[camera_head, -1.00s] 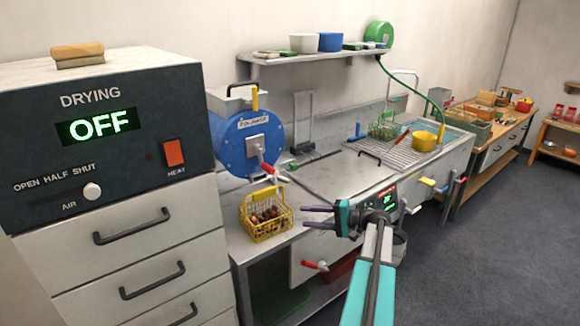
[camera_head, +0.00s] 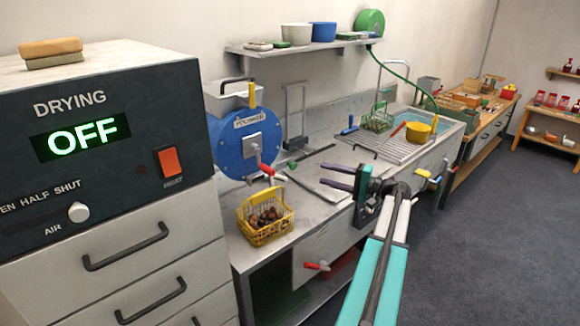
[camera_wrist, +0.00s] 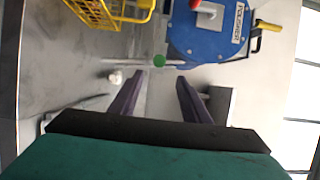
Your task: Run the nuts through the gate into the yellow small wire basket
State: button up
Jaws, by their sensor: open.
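The yellow small wire basket (camera_head: 266,232) stands on the steel bench below the blue drum and holds several brown nuts (camera_head: 266,218). It also shows at the top left of the wrist view (camera_wrist: 98,12). The blue round polisher drum (camera_head: 246,143) has a grey plate and a red-handled lever (camera_head: 268,170) on its face; it also shows in the wrist view (camera_wrist: 210,32). My gripper (camera_head: 327,176) is open and empty above the bench, to the right of the basket and apart from it. Whether nuts remain inside the drum is hidden.
A drying cabinet (camera_head: 110,130) reading OFF stands at left. A wire rack (camera_head: 385,145), a green basket (camera_head: 377,119) and a yellow pot (camera_head: 418,131) sit at the sink. A shelf (camera_head: 300,47) hangs above. Grey floor (camera_head: 470,230) is clear at right.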

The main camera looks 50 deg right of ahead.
aim_at(295, 167)
jog(key=shift+w+a, duration=0.1)
jog(key=shift+w, duration=0.15)
jog(key=p+x, duration=0.4)
jog(key=x, duration=0.7)
jog(key=shift+w+a+p, duration=0.15)
jog(key=shift+w+p, duration=0.2)
jog(key=shift+x, duration=0.85)
jog(key=shift+f, duration=0.1)
jog(key=shift+c, duration=0.5)
jog(key=shift+a, duration=0.1)
grip_shut()
